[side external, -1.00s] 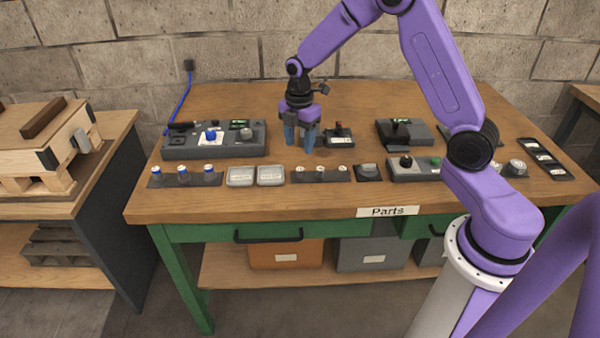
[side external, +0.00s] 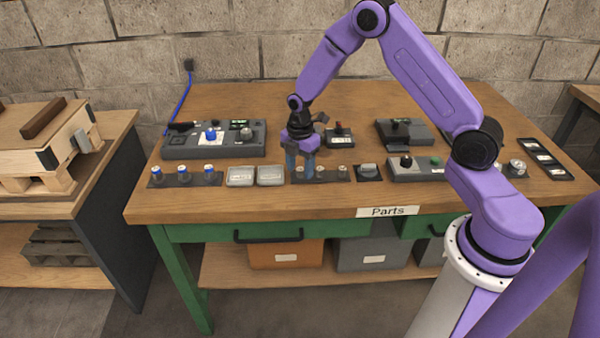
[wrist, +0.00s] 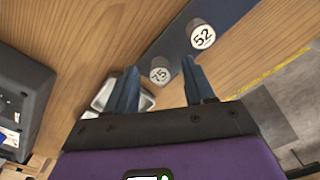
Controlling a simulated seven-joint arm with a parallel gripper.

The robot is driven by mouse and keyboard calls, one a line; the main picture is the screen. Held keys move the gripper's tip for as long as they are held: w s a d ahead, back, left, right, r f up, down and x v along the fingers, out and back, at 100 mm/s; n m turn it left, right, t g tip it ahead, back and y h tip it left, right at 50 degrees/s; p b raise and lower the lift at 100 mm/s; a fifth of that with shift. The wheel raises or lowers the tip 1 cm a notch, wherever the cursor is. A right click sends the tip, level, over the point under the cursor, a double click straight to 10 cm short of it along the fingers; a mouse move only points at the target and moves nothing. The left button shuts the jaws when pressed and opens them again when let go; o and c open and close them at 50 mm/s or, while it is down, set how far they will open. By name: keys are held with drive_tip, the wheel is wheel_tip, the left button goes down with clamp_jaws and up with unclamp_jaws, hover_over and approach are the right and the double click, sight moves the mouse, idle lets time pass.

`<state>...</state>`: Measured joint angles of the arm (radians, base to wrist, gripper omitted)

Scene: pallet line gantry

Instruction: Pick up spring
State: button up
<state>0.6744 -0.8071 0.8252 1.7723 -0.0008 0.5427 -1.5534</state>
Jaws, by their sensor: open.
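My gripper (side external: 300,172) is open, pointing down at the left end of a dark strip (side external: 332,178) near the table's front. It also shows in the wrist view (wrist: 160,64). There, a small grey cylinder marked 75 (wrist: 160,74) sits between the blue fingertips, with no clear grip on it. A second cylinder marked 52 (wrist: 202,34) stands farther along the strip. In the side view, small pale-topped pieces (side external: 320,169) stand on this strip. No coil shape is clear, so I cannot tell which thing is the spring.
Two lidded tins (side external: 240,177) (side external: 271,176) sit just left of my gripper. A strip with blue-topped pieces (side external: 183,176) lies farther left. A control box (side external: 215,148) and a small joystick unit (side external: 339,138) stand behind.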

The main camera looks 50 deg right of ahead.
clamp_jaws()
drive_tip(key=shift+r, duration=0.1)
